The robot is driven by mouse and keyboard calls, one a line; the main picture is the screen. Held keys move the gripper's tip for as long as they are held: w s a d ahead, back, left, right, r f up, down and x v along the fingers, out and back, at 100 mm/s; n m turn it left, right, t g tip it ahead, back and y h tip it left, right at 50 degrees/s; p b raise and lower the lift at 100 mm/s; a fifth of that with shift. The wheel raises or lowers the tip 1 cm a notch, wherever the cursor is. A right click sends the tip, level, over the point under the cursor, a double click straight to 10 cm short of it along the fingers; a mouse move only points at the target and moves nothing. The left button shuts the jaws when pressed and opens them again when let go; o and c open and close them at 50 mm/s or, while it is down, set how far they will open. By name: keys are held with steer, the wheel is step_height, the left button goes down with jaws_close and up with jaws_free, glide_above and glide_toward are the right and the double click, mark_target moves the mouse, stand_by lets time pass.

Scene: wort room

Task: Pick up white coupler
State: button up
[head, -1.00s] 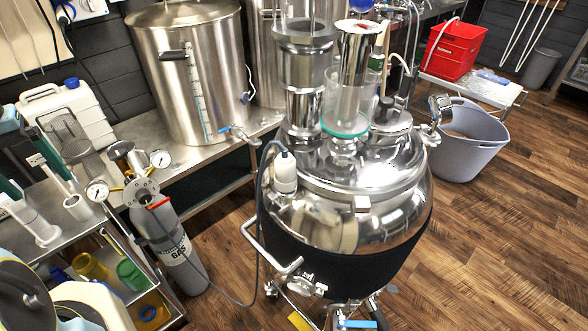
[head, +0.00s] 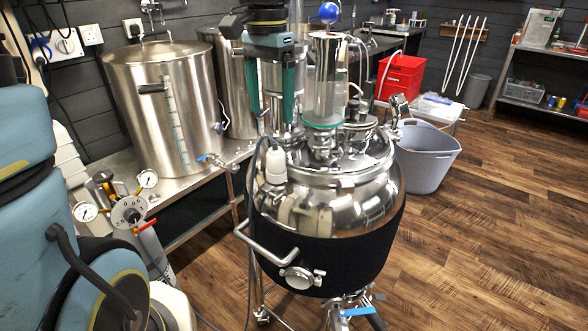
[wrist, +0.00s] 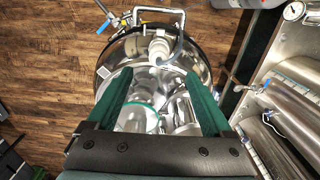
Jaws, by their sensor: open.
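The white coupler (head: 275,165), with a grey cable from its top, sits upright on the left shoulder of the shiny steel vessel (head: 345,207). It also shows in the wrist view (wrist: 159,48), just past my fingertips and near the middle. My gripper (head: 272,116) hangs with its two green fingers pointing down above the vessel, higher than the coupler. In the wrist view my gripper (wrist: 158,74) is open, with nothing held between the fingers. The fingers do not touch the coupler.
A glass-and-steel column (head: 324,85) rises from the lid close to the right of my fingers. A bent steel handle (head: 268,243) sticks out at the vessel's front left. A large steel pot (head: 165,105) stands on the bench at left.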

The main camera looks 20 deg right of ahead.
glide_above(276, 149)
steer(key=f, duration=0.4)
steer(key=shift+s+a+f+p, duration=0.2)
steer(key=shift+a+f+p, duration=0.1)
steer(key=shift+f, duration=0.05)
steer(key=shift+w+d+f+p, duration=0.15)
steer(key=shift+f+p, duration=0.25)
steer(key=shift+f, duration=1.05)
steer(key=shift+w+d+f+p, duration=0.1)
steer(key=shift+f+p, duration=0.3)
steer(key=shift+f, duration=1.05)
steer(key=shift+c, duration=0.2)
jaws_close()
